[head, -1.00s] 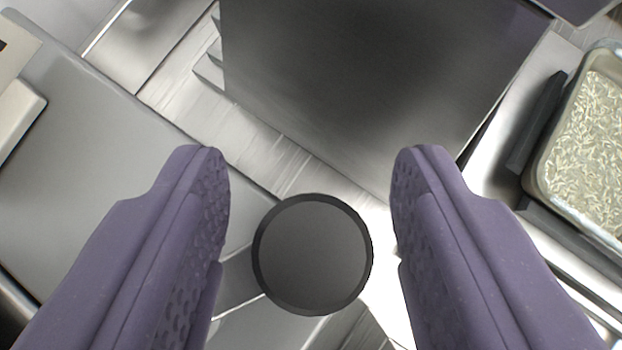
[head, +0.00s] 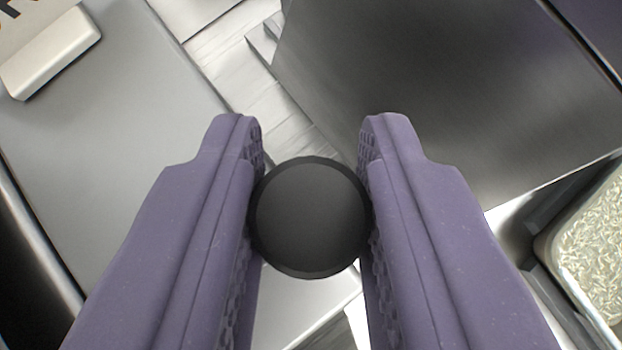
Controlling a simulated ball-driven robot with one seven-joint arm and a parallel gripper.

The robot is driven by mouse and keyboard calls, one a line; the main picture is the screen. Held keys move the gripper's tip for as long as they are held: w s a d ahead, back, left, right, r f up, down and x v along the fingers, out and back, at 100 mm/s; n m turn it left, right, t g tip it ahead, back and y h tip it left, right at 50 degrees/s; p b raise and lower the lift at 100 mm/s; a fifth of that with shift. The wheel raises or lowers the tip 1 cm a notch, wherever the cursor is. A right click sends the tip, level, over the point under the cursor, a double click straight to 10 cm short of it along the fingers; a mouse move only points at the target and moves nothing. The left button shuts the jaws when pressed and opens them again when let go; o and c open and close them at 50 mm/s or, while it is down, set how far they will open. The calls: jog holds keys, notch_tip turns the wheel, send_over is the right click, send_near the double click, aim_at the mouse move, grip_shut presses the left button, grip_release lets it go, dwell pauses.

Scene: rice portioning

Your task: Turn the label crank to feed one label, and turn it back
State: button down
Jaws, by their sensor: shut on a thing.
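A round black knob (head: 310,218), seen end-on, sits between the two purple fingers of my gripper (head: 310,195). Both fingers touch its sides, and my gripper is shut on it. The knob looks like the handle of the label crank; the crank arm below it is hidden by the knob and fingers. No label can be made out.
A large dark metal box (head: 440,90) stands behind and to the right of the fingers. A tray of rice (head: 590,250) is at the right edge. A grey flat surface (head: 110,150) with a pale block (head: 50,52) lies on the left.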

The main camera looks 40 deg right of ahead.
jog(key=shift+w+a+r+n+t+y+p, duration=0.1)
jog(key=shift+w+n+t+y+p, duration=0.35)
jog(key=shift+n+y+p, duration=0.8)
jog(key=shift+w+a+r+n+t+y+p, duration=0.15)
jog(key=shift+w+n+y+p, duration=0.6)
jog(key=shift+n, duration=0.8)
jog(key=shift+w+f+n+t+y+p, duration=0.1)
jog(key=shift+w+n+t+y+p, duration=0.2)
jog(key=shift+w+n+y+p, duration=0.65)
jog(key=shift+s+n+y, duration=0.25)
jog(key=shift+s+n, duration=0.05)
jog(key=shift+n, duration=0.25)
jog(key=c, duration=1.3)
grip_release()
jog(key=shift+a, duration=0.1)
jog(key=o, duration=0.4)
jog(key=shift+w, duration=0.15)
jog(key=v, duration=0.7)
jog(key=shift+s+r, duration=0.2)
jog(key=shift+s, duration=0.15)
